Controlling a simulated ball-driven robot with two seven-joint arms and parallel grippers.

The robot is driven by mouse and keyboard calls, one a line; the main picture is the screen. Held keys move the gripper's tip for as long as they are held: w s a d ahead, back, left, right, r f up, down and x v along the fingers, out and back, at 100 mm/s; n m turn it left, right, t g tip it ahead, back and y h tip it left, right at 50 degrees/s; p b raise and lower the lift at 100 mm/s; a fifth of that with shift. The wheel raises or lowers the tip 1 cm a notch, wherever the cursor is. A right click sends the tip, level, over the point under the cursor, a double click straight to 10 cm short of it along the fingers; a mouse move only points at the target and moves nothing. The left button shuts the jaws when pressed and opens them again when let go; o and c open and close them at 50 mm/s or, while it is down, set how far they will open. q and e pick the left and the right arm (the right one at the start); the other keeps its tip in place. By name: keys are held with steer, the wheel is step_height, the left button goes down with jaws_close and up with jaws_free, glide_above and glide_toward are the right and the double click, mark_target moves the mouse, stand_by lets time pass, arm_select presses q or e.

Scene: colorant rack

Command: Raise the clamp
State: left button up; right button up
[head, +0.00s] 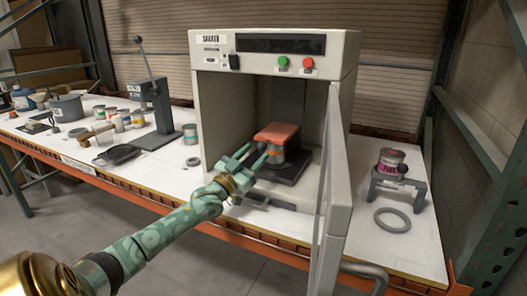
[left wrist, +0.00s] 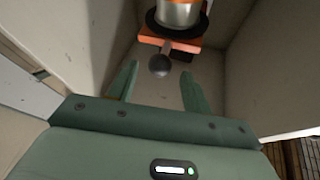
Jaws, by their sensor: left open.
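The orange clamp (head: 277,132) sits on top of a paint can (head: 275,154) inside the open shaker (head: 271,45). In the left wrist view the orange clamp (left wrist: 165,42) shows beside the metal can (left wrist: 178,12), with a dark round knob (left wrist: 159,65) sticking out from it. My left gripper (head: 254,155) reaches into the shaker from the front left, close to the clamp. Its fingers (left wrist: 159,88) are open and empty, with the knob just beyond the gap between their tips. My right gripper is not in view.
The shaker door (head: 335,175) stands open on the right. A green button (head: 282,62) and a red button (head: 307,64) are on its top panel. A pink-labelled can (head: 391,160) on a grey stand and a grey ring (head: 392,220) are at right. A lever press (head: 152,100) stands left.

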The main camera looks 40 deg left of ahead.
mark_target(262, 145)
arm_select(q)
steer(key=b+x, duration=0.1)
steer(key=x, duration=0.2)
steer(key=shift+w, duration=0.4)
steer(key=shift+w+r, duration=0.2)
